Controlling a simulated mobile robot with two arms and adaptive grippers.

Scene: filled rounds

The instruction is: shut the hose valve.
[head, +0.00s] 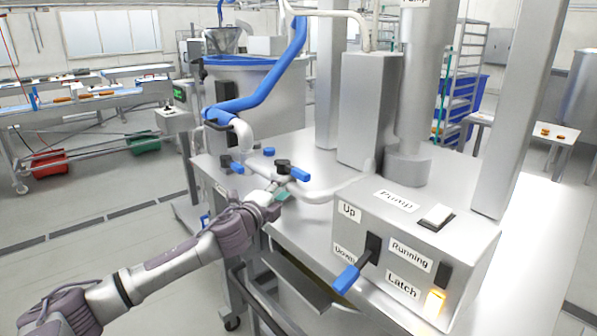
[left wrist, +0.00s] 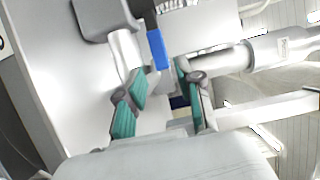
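A valve with a black hub (head: 283,164) and a blue handle (head: 300,174) sits on the pale pipework on the steel table. A second blue handle (head: 237,167) is to its left, near the lower end of the thick blue hose (head: 268,90); I cannot tell which is the hose valve. My left gripper (head: 279,192) is just in front of the nearer valve. In the left wrist view its teal-padded fingers (left wrist: 160,82) stand apart with a gap between them. A blue handle (left wrist: 157,49) shows just beyond the fingertips; contact is unclear. My right gripper is not in view.
The pump control box (head: 400,250) stands to the right, with a blue-tipped lever (head: 346,279) sticking out and a lit lamp (head: 433,304). A tall steel column (head: 371,110) rises behind the pipes. The table top (head: 310,150) behind the valve has some bare room.

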